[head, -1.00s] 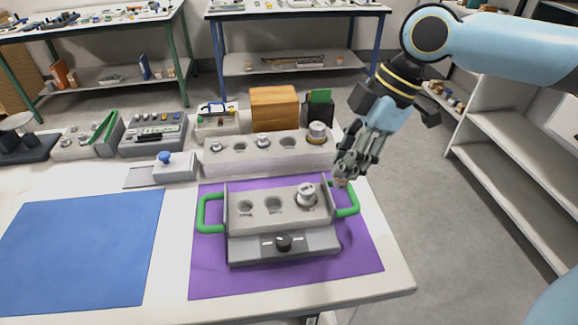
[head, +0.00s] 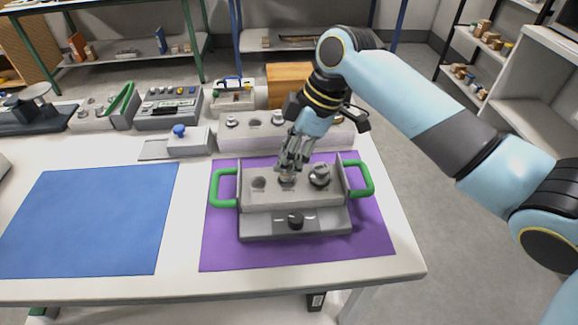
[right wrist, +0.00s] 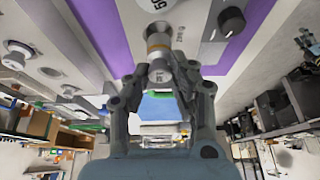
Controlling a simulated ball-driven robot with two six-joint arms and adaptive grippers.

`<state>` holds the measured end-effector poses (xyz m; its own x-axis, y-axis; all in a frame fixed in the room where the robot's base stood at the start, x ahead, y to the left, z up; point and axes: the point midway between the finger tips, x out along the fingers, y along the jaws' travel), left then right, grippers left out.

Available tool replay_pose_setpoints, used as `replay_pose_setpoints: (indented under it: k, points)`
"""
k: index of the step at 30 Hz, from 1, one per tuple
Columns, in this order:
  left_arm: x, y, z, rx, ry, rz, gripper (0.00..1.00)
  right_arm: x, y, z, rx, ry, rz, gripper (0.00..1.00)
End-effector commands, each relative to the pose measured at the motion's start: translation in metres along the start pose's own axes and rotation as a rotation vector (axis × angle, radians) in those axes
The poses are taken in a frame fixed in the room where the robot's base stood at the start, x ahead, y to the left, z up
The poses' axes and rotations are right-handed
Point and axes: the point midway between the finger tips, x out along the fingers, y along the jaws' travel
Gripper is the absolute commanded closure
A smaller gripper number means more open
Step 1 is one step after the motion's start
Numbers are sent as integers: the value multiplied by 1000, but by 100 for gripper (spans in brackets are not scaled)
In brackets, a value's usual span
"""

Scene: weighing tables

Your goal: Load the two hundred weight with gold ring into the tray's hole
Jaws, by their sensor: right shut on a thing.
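The grey tray (head: 262,222) with green handles stands on the purple mat. My right gripper (head: 287,171) is over its middle hole, shut on the weight with the gold ring (head: 287,181). In the right wrist view the fingers (right wrist: 160,75) close on the knob of this weight (right wrist: 158,45), and its gold band shows. The weight's lower end is at the middle hole; I cannot tell how deep it sits. Another weight (head: 319,176) stands in the tray's right hole. The left hole (head: 259,183) is empty. My left gripper is out of view.
Behind the tray is a grey rack (head: 235,141) with weights, partly hidden by my right arm. A blue mat (head: 90,225) lies clear at left. A small device with a blue knob (head: 188,143) and a wooden box (head: 287,75) stand at the back.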

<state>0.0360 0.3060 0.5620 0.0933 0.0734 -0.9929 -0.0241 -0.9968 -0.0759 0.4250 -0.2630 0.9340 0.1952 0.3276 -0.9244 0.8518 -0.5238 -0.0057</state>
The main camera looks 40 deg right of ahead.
Motion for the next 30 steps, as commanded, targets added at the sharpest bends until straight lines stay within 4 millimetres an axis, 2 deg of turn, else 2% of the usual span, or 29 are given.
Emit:
replay_pose_setpoints:
  k: [3, 6, 18, 19, 23, 24, 30]
  points:
    - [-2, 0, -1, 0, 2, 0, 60, 18, -1, 8, 3, -1, -4, 100]
    - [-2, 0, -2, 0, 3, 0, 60, 28, -1, 12, 1, -1, -2, 100]
    - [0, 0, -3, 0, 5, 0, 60, 33, 0, 15, 1, 0, 0, 100]
    - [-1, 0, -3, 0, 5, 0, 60, 33, -1, 15, 1, -1, 0, 74]
    - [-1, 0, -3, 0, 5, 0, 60, 32, -1, 15, 1, -1, -1, 57]
    - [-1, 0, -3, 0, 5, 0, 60, 32, -1, 14, 1, -1, -1, 55]
    - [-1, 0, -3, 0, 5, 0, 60, 32, -1, 14, 1, -1, -1, 55]
